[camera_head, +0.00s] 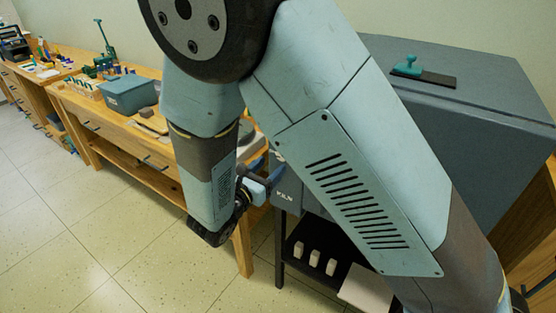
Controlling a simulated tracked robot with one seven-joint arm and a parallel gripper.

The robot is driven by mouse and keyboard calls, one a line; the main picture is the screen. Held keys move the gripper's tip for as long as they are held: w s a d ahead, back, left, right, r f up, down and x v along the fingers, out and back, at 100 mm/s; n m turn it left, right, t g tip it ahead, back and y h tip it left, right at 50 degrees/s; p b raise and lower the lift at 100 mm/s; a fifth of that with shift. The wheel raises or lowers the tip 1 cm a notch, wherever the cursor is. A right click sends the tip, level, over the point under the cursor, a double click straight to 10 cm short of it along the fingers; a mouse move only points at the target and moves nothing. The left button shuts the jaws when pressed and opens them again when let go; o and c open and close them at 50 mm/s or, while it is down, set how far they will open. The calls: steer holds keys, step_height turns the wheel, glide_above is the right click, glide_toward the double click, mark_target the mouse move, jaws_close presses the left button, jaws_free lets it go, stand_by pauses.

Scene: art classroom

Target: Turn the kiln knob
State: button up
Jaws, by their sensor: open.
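The kiln (465,90) is a large grey-blue box at the right. A small part of its front shows low in the middle, with pale lettering on it (284,194). My arm crosses the picture in front of it and hides most of that front. No knob can be made out. My gripper (268,182) is at the kiln's front left edge, partly behind my arm. Its fingers point right, towards the kiln, and are open. I cannot tell whether they touch the kiln or have anything between them.
Under the kiln, a dark stand (281,250) holds small white blocks (315,259). A wooden workbench (120,140) with a blue-grey bin (130,94) runs along the left wall. The tiled floor (90,235) at the front left is clear.

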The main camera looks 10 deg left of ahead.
mark_target(281, 158)
steer(key=shift+x, duration=2.4)
steer(key=c, duration=1)
steer(key=shift+c, duration=0.2)
steer(key=shift+m, duration=0.4)
steer(key=m, duration=0.5)
steer(key=shift+m, duration=0.3)
steer(key=m, duration=0.6)
steer(key=shift+f+m, duration=0.1)
steer(key=shift+m, duration=0.2)
steer(key=shift+s, duration=0.1)
